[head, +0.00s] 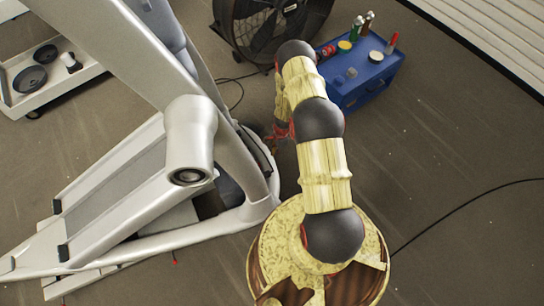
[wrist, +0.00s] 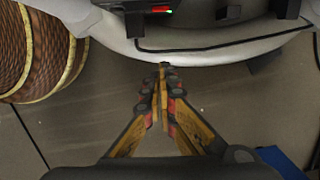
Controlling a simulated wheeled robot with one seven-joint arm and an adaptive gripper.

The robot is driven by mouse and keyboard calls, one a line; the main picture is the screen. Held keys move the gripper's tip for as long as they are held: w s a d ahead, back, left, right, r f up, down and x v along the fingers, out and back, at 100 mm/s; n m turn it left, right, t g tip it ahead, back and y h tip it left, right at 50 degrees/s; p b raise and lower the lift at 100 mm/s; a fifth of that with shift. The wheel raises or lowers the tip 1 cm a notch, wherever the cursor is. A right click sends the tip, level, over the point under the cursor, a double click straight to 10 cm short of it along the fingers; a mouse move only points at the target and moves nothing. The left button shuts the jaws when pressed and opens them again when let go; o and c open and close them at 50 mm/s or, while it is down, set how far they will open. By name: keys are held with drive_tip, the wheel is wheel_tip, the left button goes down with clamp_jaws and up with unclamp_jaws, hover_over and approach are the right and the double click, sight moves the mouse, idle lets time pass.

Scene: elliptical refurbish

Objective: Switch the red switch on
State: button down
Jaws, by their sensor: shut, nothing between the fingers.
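A small red switch (wrist: 160,9) shows at the top edge of the wrist view, set in a black panel beside a small green spot. The panel is on the grey elliptical machine (head: 195,135), whose light curved base (wrist: 215,50) crosses the wrist view. My gripper (wrist: 163,68) is shut and empty, its fingertips pointing at the curved base, below the switch in the picture and apart from it. In the head view my gripper (head: 280,133) is partly hidden behind my arm, beside the machine. I cannot tell the switch's position.
A blue cart (head: 362,82) with bottles and cans stands at the upper right, near a black fan (head: 265,25). A white shelf with weights (head: 55,70) is at the left. Black cables (head: 450,215) lie on the floor. The floor at the right is mostly clear.

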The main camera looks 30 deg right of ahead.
drive_tip(key=r, duration=0.1)
drive_tip(key=d+r, duration=0.1)
drive_tip(key=shift+s+r+p, duration=0.1)
drive_tip(key=shift+r+p, duration=0.2)
drive_tip(key=shift+r, duration=0.05)
idle(0.4)
